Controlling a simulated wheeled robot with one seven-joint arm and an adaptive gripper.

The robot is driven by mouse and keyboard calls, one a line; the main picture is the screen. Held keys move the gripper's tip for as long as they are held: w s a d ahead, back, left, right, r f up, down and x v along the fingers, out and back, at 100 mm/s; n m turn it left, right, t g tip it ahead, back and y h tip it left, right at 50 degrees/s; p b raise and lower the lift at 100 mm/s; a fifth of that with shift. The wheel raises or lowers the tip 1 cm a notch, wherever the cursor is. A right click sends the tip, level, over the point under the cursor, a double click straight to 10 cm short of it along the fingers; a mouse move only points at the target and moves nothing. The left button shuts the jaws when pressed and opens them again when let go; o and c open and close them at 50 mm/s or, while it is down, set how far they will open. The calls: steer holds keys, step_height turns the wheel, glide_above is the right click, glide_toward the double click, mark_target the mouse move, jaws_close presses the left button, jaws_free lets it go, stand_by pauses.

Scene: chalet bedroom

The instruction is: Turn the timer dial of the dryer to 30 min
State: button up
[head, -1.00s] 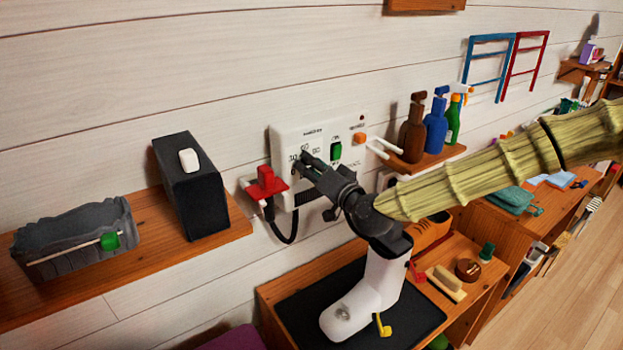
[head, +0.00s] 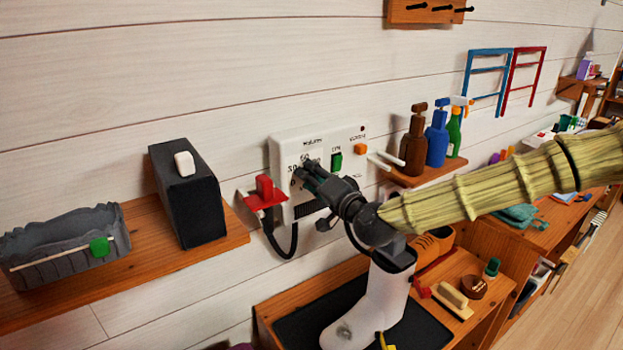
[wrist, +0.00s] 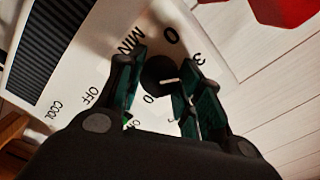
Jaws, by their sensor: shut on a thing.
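The white dryer (head: 283,150) hangs on the plank wall. It has a timer dial with printed numbers, a green switch (head: 336,161) and an orange button (head: 360,148). My gripper (head: 307,170) reaches the dryer's face from the right and hides most of the dial in the head view. In the wrist view the dark round dial (wrist: 154,72) sits between the fingers of my gripper (wrist: 162,85), which are shut on it. A short white mark shows near the dial's right side, toward the printed "3". The exact setting is hard to read.
A red holder (head: 265,190) with a black cord is at the dryer's left. A black box (head: 188,205) and a grey basket (head: 60,245) stand on the left shelf. A white boot-shaped object (head: 375,305) stands below my arm. Bottles (head: 436,140) stand to the right.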

steer(key=o, duration=1)
steer(key=shift+o, duration=0.2)
steer(key=v, duration=1.2)
